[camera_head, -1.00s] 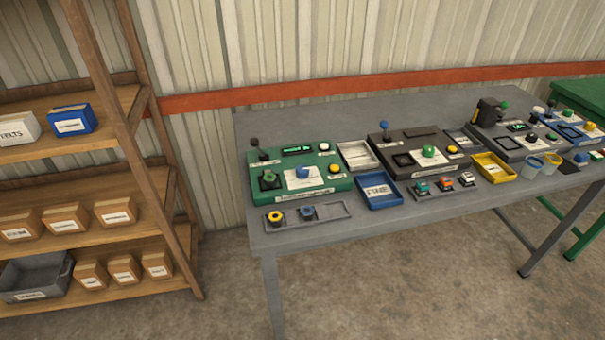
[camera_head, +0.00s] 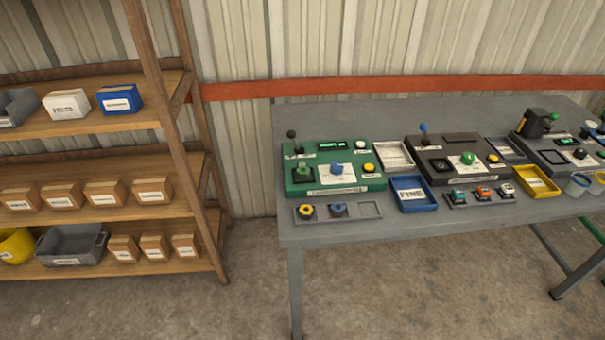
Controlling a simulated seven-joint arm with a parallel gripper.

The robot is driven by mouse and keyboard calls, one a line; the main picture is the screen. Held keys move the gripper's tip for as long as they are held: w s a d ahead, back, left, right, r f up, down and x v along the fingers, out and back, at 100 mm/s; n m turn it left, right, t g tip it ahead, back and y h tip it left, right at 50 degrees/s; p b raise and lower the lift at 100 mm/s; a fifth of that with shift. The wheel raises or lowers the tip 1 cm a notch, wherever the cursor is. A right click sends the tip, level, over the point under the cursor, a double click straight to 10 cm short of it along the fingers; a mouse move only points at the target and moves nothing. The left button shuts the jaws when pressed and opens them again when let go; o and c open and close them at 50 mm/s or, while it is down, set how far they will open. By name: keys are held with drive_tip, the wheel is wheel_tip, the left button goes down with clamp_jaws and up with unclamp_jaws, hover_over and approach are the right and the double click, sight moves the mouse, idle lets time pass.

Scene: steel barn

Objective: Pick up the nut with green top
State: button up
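A small green-topped piece (camera_head: 302,169), which looks like the nut, sits on a black square pad at the left of the green machine (camera_head: 350,187). Other green-topped parts show too: a round green knob (camera_head: 468,157) on the dark machine (camera_head: 437,170) and a small teal-topped piece (camera_head: 457,196) in front of it. A grey tray (camera_head: 370,210) in front of the green machine holds a yellow-topped nut (camera_head: 306,211) and a blue-topped nut (camera_head: 338,209). My gripper is not in view.
The grey table (camera_head: 420,226) carries the machines, a blue bin (camera_head: 414,207) and a yellow bin (camera_head: 537,196). A wooden shelf (camera_head: 140,259) with boxes stands at the left. Open concrete floor (camera_head: 420,290) lies in front of the table.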

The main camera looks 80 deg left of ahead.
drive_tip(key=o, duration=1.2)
